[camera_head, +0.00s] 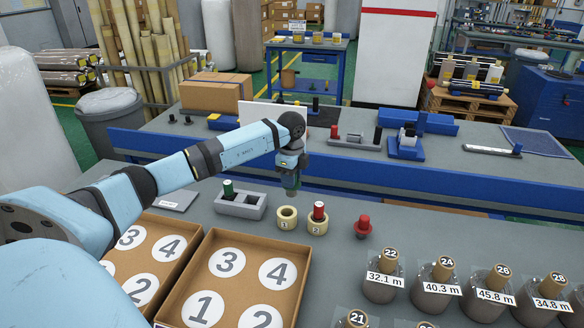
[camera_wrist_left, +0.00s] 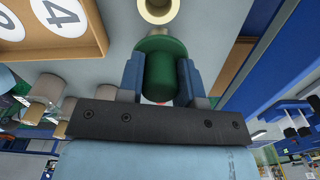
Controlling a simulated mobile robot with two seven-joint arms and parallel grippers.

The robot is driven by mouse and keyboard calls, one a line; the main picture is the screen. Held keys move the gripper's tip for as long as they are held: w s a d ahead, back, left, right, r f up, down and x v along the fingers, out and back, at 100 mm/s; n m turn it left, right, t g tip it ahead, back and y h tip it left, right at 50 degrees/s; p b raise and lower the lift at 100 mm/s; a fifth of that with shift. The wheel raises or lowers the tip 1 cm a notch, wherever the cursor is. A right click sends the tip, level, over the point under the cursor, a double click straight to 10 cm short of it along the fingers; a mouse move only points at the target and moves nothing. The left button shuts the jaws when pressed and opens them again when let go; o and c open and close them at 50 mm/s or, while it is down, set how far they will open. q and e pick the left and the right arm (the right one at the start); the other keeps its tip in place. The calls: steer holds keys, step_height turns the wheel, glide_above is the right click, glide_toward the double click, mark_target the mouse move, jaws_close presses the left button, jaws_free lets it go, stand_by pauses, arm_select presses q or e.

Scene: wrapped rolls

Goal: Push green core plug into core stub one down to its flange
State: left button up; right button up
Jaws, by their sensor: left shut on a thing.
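My left gripper (camera_head: 291,178) points down just above and behind core stub one (camera_head: 286,219), a cream ring labelled 1 on the grey table. The plug is clear of the stub's hole. Core stub two (camera_head: 317,226), labelled 2, stands just right of stub one with a red plug (camera_head: 318,210) in it. My right gripper is not in view.
A grey block (camera_head: 242,205) with a green plug (camera_head: 228,188) stands to the left. A red plug (camera_head: 362,226) stands on the table to the right. Cardboard trays with numbered circles (camera_head: 238,285) lie in front left, and several labelled rolls (camera_head: 381,282) stand front right.

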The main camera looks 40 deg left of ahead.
mark_target(287, 195)
arm_select(q)
steer(key=shift+s+a+f, duration=0.3)
steer(key=shift+s+a, duration=0.15)
steer(key=shift+a, duration=0.15)
steer(key=shift+f+b, duration=0.75)
steer(key=shift+f, duration=0.3)
step_height(287, 195, down, 4)
steer(key=b, duration=0.3)
steer(key=shift+f, duration=0.1)
step_height(287, 195, down, 2)
steer(key=shift+b, duration=0.4)
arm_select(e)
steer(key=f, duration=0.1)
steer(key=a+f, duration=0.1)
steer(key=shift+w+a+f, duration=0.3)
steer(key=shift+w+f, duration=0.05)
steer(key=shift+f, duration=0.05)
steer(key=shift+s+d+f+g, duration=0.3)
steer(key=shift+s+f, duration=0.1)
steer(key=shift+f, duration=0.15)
arm_select(q)
steer(key=shift+f, duration=0.5)
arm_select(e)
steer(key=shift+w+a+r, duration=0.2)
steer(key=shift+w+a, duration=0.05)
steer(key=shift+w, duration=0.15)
